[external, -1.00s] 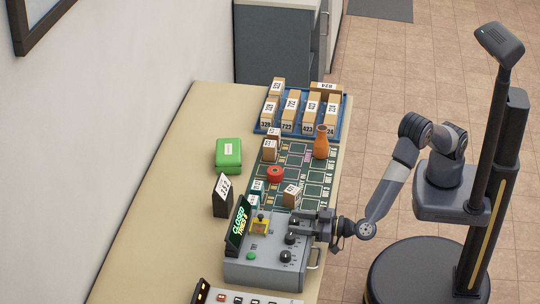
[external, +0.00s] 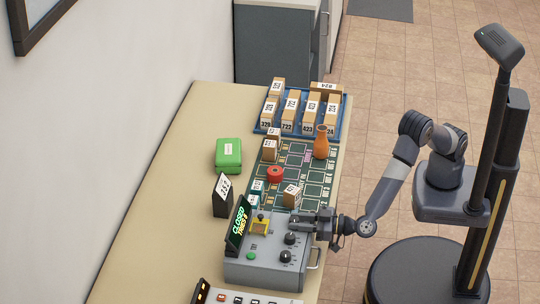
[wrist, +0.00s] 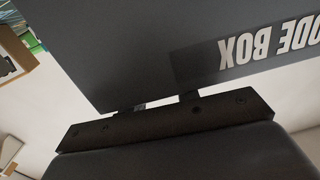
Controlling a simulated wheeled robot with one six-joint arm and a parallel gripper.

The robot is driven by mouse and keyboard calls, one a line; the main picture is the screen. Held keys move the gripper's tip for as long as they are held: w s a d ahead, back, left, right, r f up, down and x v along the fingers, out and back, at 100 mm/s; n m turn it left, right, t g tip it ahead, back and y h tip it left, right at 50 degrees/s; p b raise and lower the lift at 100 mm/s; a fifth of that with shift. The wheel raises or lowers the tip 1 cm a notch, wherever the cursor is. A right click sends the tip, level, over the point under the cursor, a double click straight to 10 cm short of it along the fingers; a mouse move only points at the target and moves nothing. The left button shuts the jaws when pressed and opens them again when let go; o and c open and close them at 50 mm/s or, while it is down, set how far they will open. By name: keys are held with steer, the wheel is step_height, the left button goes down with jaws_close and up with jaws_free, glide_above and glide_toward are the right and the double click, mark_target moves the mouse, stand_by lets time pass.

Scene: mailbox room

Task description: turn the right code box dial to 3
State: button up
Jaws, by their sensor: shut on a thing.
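The grey code box (external: 262,268) stands on the near part of the long table. The number that dial points to cannot be seen. In the wrist view the grey box face (wrist: 150,45) with the letters "ODE BOX" fills the top, close to my gripper.
A small parcel (external: 291,196) lies just beyond my gripper. An orange vase (external: 321,143) and a blue parcel tray (external: 259,128) stand farther back.

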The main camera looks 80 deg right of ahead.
steer(key=shift+n+y+b, duration=0.3)
steer(key=shift+n+y, duration=0.2)
steer(key=shift+y, duration=0.3)
steer(key=o, duration=1)
steer(key=s, duration=0.3)
steer(key=s+d+b, duration=0.1)
steer(key=s, duration=0.6)
steer(key=shift+s+d+b, duration=0.3)
steer(key=shift+s+b, duration=0.05)
